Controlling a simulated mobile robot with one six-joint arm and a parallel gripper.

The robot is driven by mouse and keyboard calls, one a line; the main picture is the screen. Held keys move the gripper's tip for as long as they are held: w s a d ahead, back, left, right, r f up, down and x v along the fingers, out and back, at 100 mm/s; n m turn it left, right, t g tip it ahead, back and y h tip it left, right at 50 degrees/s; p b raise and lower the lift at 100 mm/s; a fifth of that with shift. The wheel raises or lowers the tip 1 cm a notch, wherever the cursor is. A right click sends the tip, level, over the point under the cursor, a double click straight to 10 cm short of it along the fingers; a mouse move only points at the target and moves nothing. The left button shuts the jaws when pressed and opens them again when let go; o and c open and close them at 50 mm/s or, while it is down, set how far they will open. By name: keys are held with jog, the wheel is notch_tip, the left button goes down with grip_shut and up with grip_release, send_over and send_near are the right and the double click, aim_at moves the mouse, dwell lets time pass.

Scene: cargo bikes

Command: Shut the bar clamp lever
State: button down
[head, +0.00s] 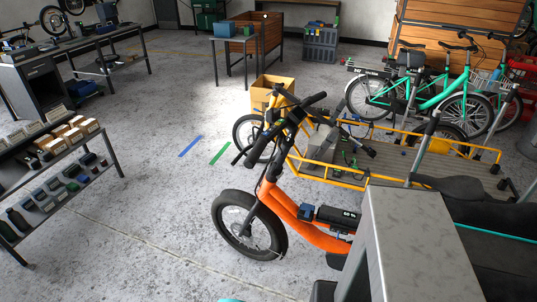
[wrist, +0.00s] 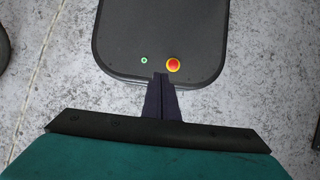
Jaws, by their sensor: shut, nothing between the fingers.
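An orange cargo bike (head: 315,232) stands at the centre right in the head view, with black handlebars (head: 308,103) on a tall upright stem. I cannot pick out the bar clamp lever for sure; the parts around the stem are small and dark. My gripper (wrist: 162,78) shows in the wrist view, its dark fingers together and empty. They point over a black rounded panel with a red button and a small green light, probably my own base. No bike part shows near the fingers.
A yellow cargo bike (head: 352,182) stands just behind the orange one, with green bikes (head: 440,98) beyond. A low shelf rack (head: 60,178) stands at the left. The concrete floor left of the orange front wheel (head: 247,226) is clear, with blue and green tape strips.

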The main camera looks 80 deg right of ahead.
jog(key=shift+w, duration=0.1)
